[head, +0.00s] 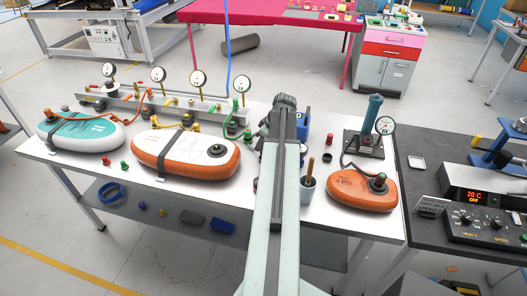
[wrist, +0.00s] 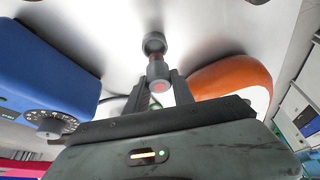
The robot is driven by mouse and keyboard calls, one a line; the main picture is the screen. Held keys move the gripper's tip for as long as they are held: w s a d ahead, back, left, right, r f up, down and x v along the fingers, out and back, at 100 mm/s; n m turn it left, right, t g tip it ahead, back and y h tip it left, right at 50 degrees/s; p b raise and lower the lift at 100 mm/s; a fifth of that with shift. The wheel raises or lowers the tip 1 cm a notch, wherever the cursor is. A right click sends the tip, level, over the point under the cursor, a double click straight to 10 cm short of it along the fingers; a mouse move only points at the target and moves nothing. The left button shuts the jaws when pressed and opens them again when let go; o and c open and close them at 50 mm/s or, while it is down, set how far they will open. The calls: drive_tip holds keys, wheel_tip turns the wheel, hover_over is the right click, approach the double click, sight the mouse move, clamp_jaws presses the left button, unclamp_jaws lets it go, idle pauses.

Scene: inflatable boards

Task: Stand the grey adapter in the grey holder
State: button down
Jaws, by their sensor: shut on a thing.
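In the wrist view my gripper (wrist: 157,88) is shut on the grey adapter (wrist: 157,72), a small stubby piece with a red spot on its near end. Just beyond it is a grey round cup-like part (wrist: 153,42) over the white table, probably the grey holder. A reddish bit shows between the two; I cannot tell whether they touch. In the head view my arm (head: 283,150) reaches over the table, and its links hide the adapter and the holder.
A blue device with a dial (wrist: 45,75) is close on the left in the wrist view, and an orange board (wrist: 235,80) on the right. In the head view, boards (head: 185,155), a gauge rail (head: 160,103) and a cup with a stick (head: 307,187) occupy the white table.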

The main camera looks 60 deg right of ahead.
wheel_tip(320, 180, down, 3)
drive_tip(key=shift+f+b, duration=0.2)
drive_tip(key=shift+b, duration=1)
drive_tip(key=shift+r, duration=0.2)
drive_tip(key=shift+f, duration=0.15)
drive_tip(key=c, duration=1.1)
unclamp_jaws()
drive_tip(key=shift+r+p, duration=0.5)
drive_tip(key=shift+p, duration=0.05)
drive_tip(key=p+v, duration=1)
drive_tip(key=v, duration=0.1)
drive_tip(key=shift+s+r, duration=0.15)
